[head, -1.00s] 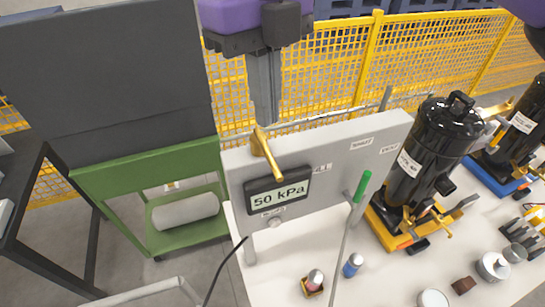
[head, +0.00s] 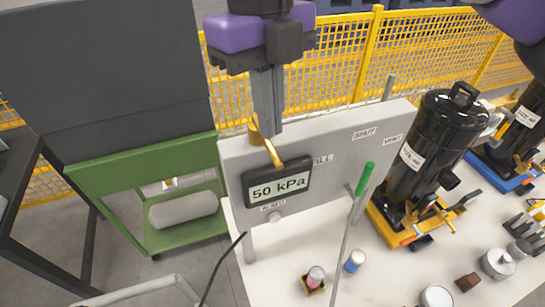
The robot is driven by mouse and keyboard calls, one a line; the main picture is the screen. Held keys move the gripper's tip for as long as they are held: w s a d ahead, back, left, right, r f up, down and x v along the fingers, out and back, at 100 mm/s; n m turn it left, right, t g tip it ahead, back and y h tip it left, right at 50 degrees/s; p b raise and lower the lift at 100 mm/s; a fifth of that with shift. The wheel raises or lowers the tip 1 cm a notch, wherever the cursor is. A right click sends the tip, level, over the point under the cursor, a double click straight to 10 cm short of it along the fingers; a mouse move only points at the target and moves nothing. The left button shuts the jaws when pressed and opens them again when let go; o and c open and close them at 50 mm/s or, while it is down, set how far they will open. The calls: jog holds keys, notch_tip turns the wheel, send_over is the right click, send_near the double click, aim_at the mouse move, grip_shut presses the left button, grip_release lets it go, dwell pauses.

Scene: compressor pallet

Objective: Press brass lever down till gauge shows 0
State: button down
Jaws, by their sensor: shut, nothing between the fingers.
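The brass lever (head: 266,144) stands at the top left of the grey panel and slants down to the right across the gauge's upper edge. The gauge (head: 279,186) on the panel reads "50 kPa". My gripper (head: 267,122) points down at the panel's top edge, its grey fingers shut with nothing between them. The fingertips overlap the lever's upper part in this view; I cannot tell whether they touch it.
A green-handled lever (head: 365,179) stands on the grey panel (head: 340,150). A black compressor (head: 430,150) on a yellow base is to the right. Small bottles and metal parts lie on the white table (head: 385,270). A yellow mesh fence (head: 340,55) runs behind; a green cart (head: 150,165) is left.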

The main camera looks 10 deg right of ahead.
aim_at(269, 148)
jog(key=shift+s+d+f+b, duration=0.1)
jog(key=shift+f+b, duration=0.45)
jog(key=shift+f, duration=0.85)
notch_tip(269, 148, down, 3)
jog(key=b, duration=0.2)
jog(key=shift+f+b, duration=0.1)
jog(key=shift+b, duration=0.25)
jog(key=shift+r, duration=0.2)
jog(key=shift+r+p, duration=0.2)
jog(key=shift+p, duration=0.2)
jog(key=w, duration=0.1)
jog(key=a, duration=0.1)
jog(key=w+p, duration=0.1)
jog(key=shift+w+a+r, duration=0.25)
jog(key=shift+w+r, duration=0.05)
jog(key=shift+w, duration=0.05)
jog(key=shift+r, duration=0.1)
